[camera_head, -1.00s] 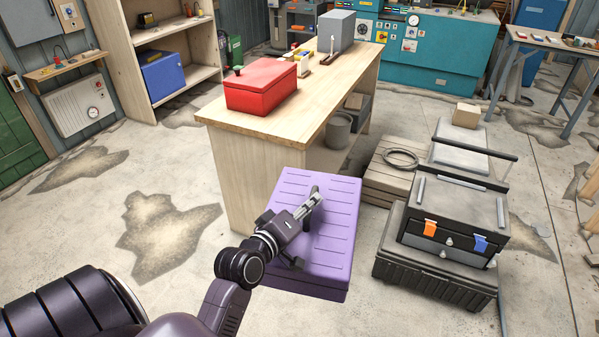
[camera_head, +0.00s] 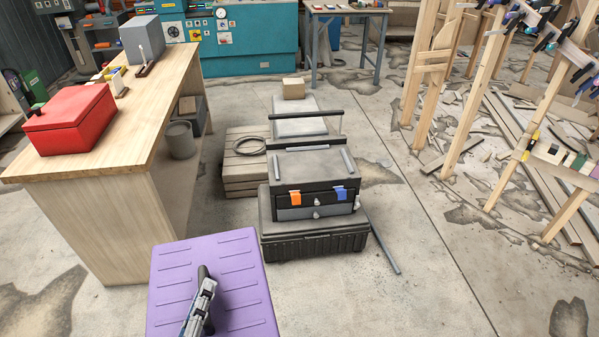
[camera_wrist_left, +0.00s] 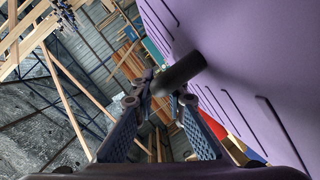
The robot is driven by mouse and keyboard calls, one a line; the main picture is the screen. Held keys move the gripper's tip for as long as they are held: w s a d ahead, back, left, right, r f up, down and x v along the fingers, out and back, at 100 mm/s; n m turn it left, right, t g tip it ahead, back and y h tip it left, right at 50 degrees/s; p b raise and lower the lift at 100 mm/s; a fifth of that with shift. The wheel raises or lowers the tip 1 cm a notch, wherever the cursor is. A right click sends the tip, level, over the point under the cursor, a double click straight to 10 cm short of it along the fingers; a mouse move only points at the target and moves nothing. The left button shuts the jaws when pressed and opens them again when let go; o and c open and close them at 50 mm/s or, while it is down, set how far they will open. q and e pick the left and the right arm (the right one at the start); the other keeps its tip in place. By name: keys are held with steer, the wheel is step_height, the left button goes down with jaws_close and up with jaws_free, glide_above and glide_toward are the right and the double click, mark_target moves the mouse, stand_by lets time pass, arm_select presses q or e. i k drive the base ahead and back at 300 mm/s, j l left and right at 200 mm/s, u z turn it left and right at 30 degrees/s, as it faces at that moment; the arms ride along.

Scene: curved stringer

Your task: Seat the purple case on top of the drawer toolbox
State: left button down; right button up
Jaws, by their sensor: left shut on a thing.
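The purple case (camera_head: 235,270) is in the lower middle of the head view, its ribbed lid facing up and its lower part cut off by the frame edge. My left gripper (camera_head: 204,288) is shut on the dark handle of the case. The left wrist view shows the gripper fingers (camera_wrist_left: 160,95) closed around that handle, with the purple lid (camera_wrist_left: 240,60) beside them. The drawer toolbox (camera_head: 316,186) is black and grey with an orange and a blue latch. It stands on a larger black case (camera_head: 315,244), right of and beyond the purple case. My right gripper is not in view.
A wooden workbench (camera_head: 100,210) with a red box (camera_head: 72,120) stands at left. Timber frames (camera_head: 480,110) stand at far right. Floor between is clear.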

mark_target(316, 181)
steer(key=i+l, duration=0.3)
steer(key=i+l+u, duration=0.15)
steer(key=l, duration=0.25)
steer(key=i+l, duration=0.4)
steer(key=i+l+u, duration=0.15)
steer(key=l, duration=0.25)
steer(key=i+l, duration=0.35)
steer(key=i+l+u, duration=0.15)
steer(key=l, duration=0.35)
steer(key=i, duration=0.1)
